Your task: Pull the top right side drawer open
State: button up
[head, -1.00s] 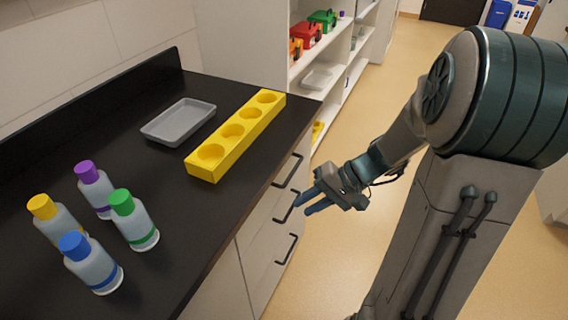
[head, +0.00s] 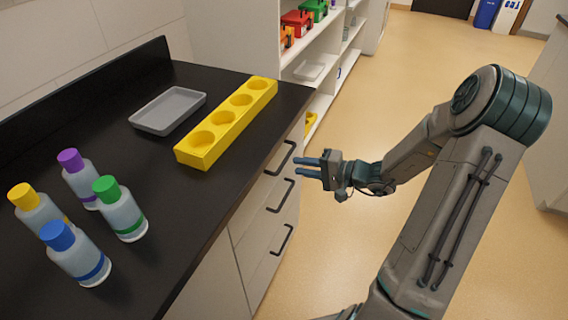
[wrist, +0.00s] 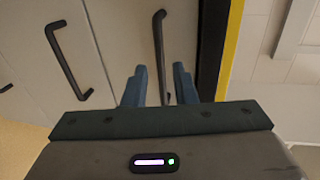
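The top drawer's black bar handle (head: 281,157) is on the cabinet front just under the black countertop. The drawer front (wrist: 182,28) looks flush with the cabinet, so the drawer appears shut. My gripper (head: 295,166) is beside this handle, its two blue fingers pointing at the drawer front. In the wrist view the fingers are apart, and the top handle (wrist: 159,40) runs up between them. Nothing is gripped, and I cannot tell whether the fingertips reach around the bar or stop short of it.
Below are the middle handle (head: 281,196) and bottom handle (head: 283,240). The countertop (head: 190,215) holds a yellow four-hole block (head: 205,150), a grey tray (head: 167,110) and several capped bottles (head: 122,217). The floor (head: 375,110) right of the cabinet is clear.

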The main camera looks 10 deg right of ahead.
aim_at(283, 162)
jog(key=x, duration=0.6)
jog(key=shift+w+a, duration=0.1)
jog(key=shift+a, duration=0.05)
jog(key=shift+c, duration=0.4)
grip_shut()
